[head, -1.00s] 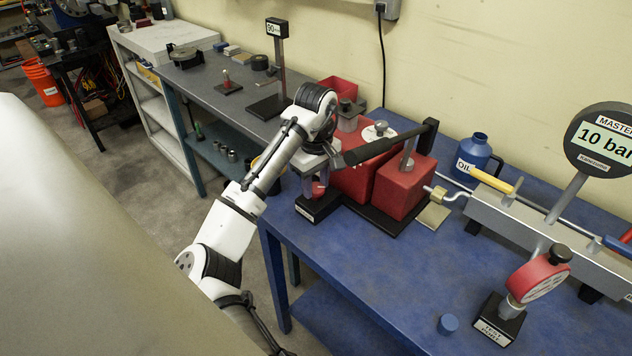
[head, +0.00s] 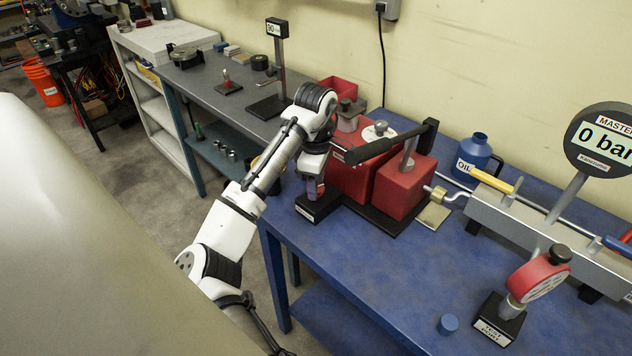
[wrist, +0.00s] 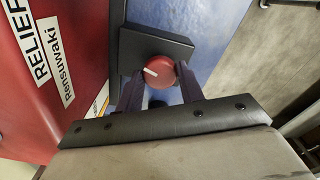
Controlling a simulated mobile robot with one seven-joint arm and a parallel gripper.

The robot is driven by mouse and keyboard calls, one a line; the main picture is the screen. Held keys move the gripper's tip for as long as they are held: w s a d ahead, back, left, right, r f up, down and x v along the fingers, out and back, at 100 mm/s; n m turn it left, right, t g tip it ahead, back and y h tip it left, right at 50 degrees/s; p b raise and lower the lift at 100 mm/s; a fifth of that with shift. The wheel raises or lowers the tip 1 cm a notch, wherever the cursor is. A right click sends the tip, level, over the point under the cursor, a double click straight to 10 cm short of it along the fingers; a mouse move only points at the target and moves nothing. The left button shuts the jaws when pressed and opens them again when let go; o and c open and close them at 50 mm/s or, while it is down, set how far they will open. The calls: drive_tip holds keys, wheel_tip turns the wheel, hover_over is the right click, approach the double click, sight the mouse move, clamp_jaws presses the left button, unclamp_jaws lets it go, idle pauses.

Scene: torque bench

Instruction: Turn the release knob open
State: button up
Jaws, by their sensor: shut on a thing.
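The release knob (wrist: 160,72) is round and red with a white pointer mark, seen in the wrist view in front of a black block (wrist: 152,45). My gripper (wrist: 160,80) has its two dark fingers on either side of the knob and is shut on it. In the head view my gripper (head: 317,190) points down over the black base (head: 318,207) at the left end of the red pump; the knob is mostly hidden there. The master gauge (head: 601,140) reads 0 bar.
The red pump body (head: 405,187) with its black-gripped lever (head: 372,150) stands right beside my gripper. A blue oil can (head: 473,155), a grey manifold (head: 545,228) and a red test gauge (head: 538,277) are farther right. The blue bench's front middle (head: 385,270) is mostly clear.

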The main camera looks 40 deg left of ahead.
idle(0.3)
drive_tip(key=o, duration=1)
drive_tip(key=shift+r, duration=0.1)
wheel_tip(320, 180, up, 14)
drive_tip(key=shift+f+b, duration=0.15)
drive_tip(key=shift+b, duration=0.65)
